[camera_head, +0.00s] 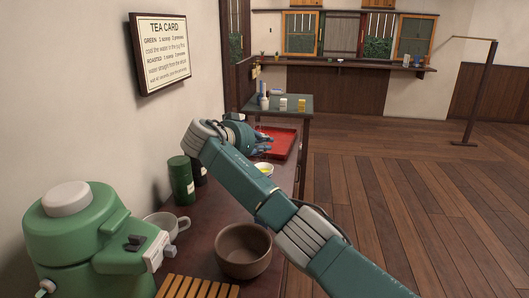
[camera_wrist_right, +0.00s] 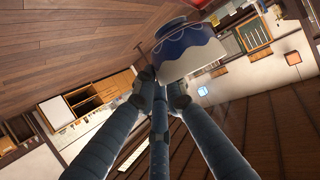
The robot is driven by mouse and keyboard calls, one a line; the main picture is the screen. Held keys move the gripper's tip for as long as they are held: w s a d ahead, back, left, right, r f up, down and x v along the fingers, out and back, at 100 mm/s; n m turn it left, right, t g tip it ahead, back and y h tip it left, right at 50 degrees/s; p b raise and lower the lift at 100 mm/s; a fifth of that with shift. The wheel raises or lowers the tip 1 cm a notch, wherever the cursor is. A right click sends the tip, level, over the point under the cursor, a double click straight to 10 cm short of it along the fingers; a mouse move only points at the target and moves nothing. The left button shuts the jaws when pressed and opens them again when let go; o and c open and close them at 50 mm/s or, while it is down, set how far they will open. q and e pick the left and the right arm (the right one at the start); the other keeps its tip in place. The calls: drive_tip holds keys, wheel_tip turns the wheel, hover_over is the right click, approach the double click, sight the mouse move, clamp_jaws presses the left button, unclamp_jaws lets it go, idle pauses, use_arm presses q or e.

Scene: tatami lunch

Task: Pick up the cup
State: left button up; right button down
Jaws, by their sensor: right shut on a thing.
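A blue and white cup (camera_wrist_right: 188,50) with a wavy band shows in the right wrist view, between and just beyond the fingertips of my right gripper (camera_wrist_right: 163,88). The fingers are closed in on its near end, so my right gripper is shut on it. In the head view my right gripper (camera_head: 264,144) is small and far off, over the dark counter near a red tray (camera_head: 283,150). The cup cannot be made out there; the hand and wrist seem to hide it. My left gripper is in neither view.
Along the counter stand a green dispenser (camera_head: 80,240), a white handled jug (camera_head: 160,218), a brown bowl (camera_head: 243,249), a green canister (camera_head: 181,180) and a slatted wooden mat (camera_head: 185,289). My right arm passes above the counter. The wooden floor (camera_head: 420,200) at right is clear.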

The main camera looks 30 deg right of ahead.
drive_tip(key=shift+r, duration=1.2)
idle(2.2)
